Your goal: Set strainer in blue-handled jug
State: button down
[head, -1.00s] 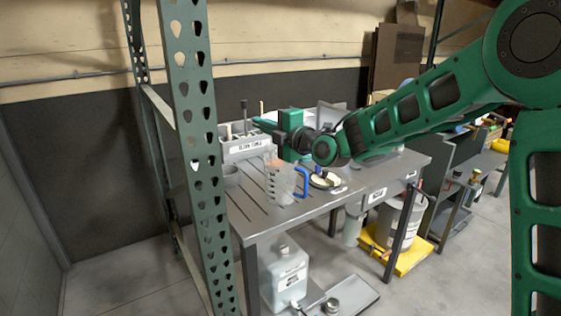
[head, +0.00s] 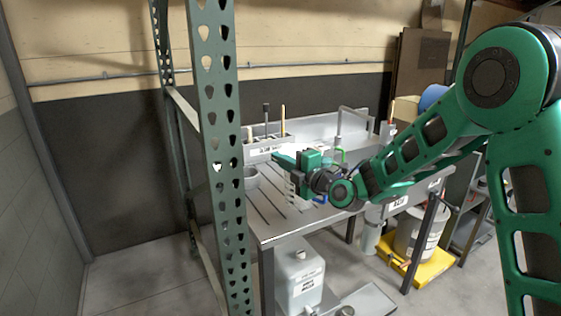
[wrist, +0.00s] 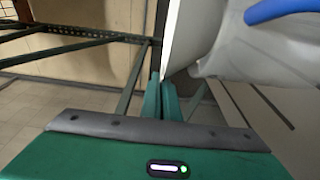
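My gripper (head: 278,160) reaches leftward over the metal table, at the jug's top. In the wrist view its two green fingers (wrist: 163,97) are nearly together, with the tip of a thin white sheet between them. This sheet appears to be the strainer (wrist: 187,35); most of its shape is out of view. The clear jug (head: 290,190) stands on the table below and behind my gripper, largely hidden. Its blue handle (wrist: 283,9) shows at the wrist view's top right. I cannot tell whether the strainer touches the jug.
A green perforated rack post (head: 222,170) stands close left of the table (head: 275,225). A white canister (head: 300,275) stands below. Slotted tabletop is free at the front left.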

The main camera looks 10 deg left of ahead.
jog(key=shift+f, duration=0.3)
jog(key=c, duration=2)
grip_release()
jog(key=shift+c, duration=0.2)
jog(key=shift+r, duration=0.2)
jog(key=shift+s+d+r, duration=0.15)
jog(key=shift+d, duration=0.05)
jog(key=v, duration=1.1)
jog(key=shift+s, duration=0.25)
jog(key=shift+d, duration=0.2)
